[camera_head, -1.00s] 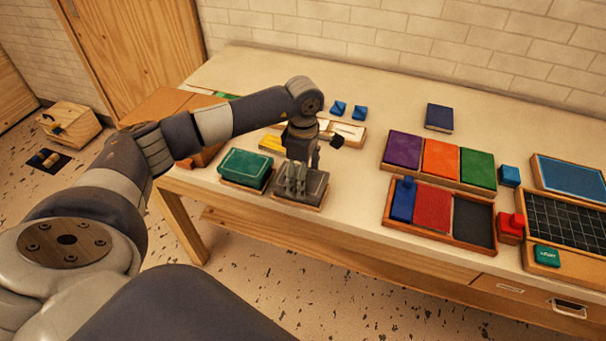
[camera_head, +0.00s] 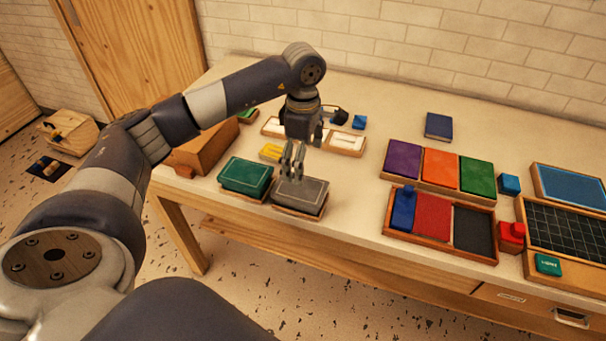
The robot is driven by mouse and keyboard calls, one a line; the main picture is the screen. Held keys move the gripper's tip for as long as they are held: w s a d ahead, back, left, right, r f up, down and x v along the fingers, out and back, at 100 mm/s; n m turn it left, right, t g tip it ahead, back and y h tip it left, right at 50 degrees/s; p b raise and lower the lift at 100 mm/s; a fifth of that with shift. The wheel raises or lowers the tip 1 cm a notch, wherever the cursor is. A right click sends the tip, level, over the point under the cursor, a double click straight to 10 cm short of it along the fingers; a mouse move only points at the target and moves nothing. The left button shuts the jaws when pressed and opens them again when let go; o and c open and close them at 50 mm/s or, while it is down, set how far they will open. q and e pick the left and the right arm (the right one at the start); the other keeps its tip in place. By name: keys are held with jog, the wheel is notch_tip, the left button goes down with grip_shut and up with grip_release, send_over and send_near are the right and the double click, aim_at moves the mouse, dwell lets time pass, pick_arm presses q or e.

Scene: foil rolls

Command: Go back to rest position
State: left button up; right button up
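My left gripper (camera_head: 291,178) points down from the raised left arm, just above the grey block (camera_head: 308,193) near the table's front edge. The grey block sits in a small wooden tray. The fingertips overlap its back edge in the picture, and nothing shows held between them. The fingers look close together, but their gap is not clear. A green block (camera_head: 245,176) in its own tray lies just left of the grey block. My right gripper is out of view.
On the table (camera_head: 345,220), a tray with purple, orange and green pads (camera_head: 441,165) and a tray with red and dark pads (camera_head: 432,217) lie right of the gripper. A brown box (camera_head: 205,150) is at the left. A dark blue book (camera_head: 438,126) lies at the back.

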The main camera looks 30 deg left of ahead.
pick_arm(q)
jog(key=shift+r, duration=1.6)
